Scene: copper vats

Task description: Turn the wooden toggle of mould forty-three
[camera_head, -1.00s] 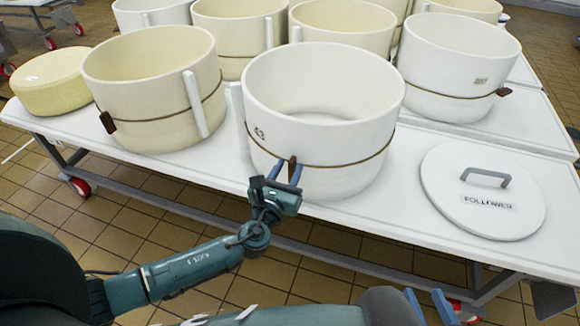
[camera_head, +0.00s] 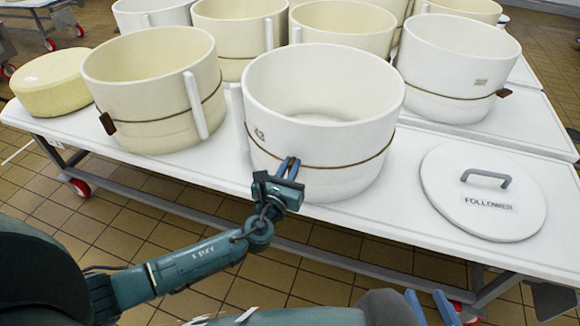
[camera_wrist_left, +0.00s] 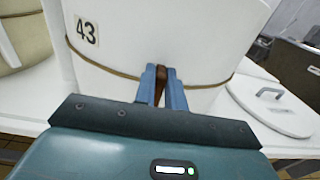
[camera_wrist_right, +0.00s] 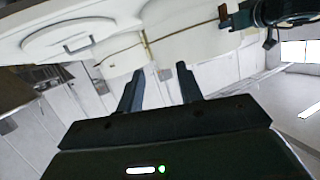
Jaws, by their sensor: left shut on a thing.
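Mould forty-three (camera_head: 320,110) is a white open tub at the table's front, with a brown cord around it. The number label (camera_wrist_left: 86,30) shows in the left wrist view. The brown wooden toggle (camera_wrist_left: 161,82) stands on the cord, roughly upright in that view. My left gripper (camera_wrist_left: 160,75) is shut on the toggle, with a blue finger on each side. In the head view the left gripper (camera_head: 288,168) largely hides the toggle against the mould's front. My right gripper (camera_head: 428,302) is open and empty, low at the bottom right; it also shows in the right wrist view (camera_wrist_right: 158,85).
A white follower lid (camera_head: 485,215) with a grey handle lies right of the mould. A cream mould (camera_head: 155,95) stands to the left, near a cheese wheel (camera_head: 52,82). Another white mould (camera_head: 455,75) is behind right. The table's front edge is below the left gripper.

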